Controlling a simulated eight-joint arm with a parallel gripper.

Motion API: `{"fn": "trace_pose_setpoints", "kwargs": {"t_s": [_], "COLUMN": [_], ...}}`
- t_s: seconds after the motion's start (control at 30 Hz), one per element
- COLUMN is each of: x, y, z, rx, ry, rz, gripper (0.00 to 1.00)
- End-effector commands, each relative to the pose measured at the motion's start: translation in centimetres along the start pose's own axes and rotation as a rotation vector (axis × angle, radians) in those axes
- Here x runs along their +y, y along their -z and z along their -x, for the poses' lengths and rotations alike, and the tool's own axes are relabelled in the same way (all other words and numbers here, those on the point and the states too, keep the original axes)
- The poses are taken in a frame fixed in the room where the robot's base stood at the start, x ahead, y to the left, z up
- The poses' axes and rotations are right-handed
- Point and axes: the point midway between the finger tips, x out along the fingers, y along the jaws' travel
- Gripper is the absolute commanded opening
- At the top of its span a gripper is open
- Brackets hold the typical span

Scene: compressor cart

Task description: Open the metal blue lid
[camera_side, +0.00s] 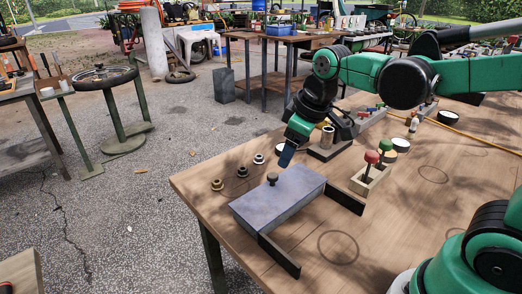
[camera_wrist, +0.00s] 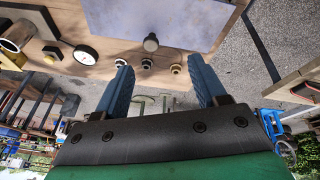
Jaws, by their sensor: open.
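The metal blue lid (camera_side: 283,200) is a flat blue-grey rectangular slab with a dark round knob (camera_side: 272,178) on top, near its far edge. It lies flat on a low box on the wooden table; its seating and anything beneath are hidden. In the wrist view the lid (camera_wrist: 140,15) is at the top, with its knob (camera_wrist: 151,42) near its edge. My gripper (camera_side: 286,156) is above and just beyond the lid's far edge, tilted downward. In the wrist view its two blue fingers (camera_wrist: 161,64) are apart and empty, with the knob beyond the tips, not between them.
Several small round fittings (camera_side: 242,171) stand left of the lid on the table (camera_side: 400,235). Dark bars (camera_side: 280,256) stand at the lid's near and right sides. A wooden holder (camera_side: 369,181) with red and green knobs stands to the right.

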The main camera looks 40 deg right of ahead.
Motion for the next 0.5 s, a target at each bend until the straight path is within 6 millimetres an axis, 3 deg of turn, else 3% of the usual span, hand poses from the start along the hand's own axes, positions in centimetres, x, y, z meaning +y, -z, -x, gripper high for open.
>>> {"fn": "trace_pose_setpoints", "kwargs": {"t_s": [0.2,0.5], "x": [1.8,2.7], "y": [2.7,3.7], "z": [-2.9,-5.7], "rx": [-0.180,-0.284], "ry": [0.095,0.190], "rz": [0.251,0.425], "gripper": [0.65,0.65]}}
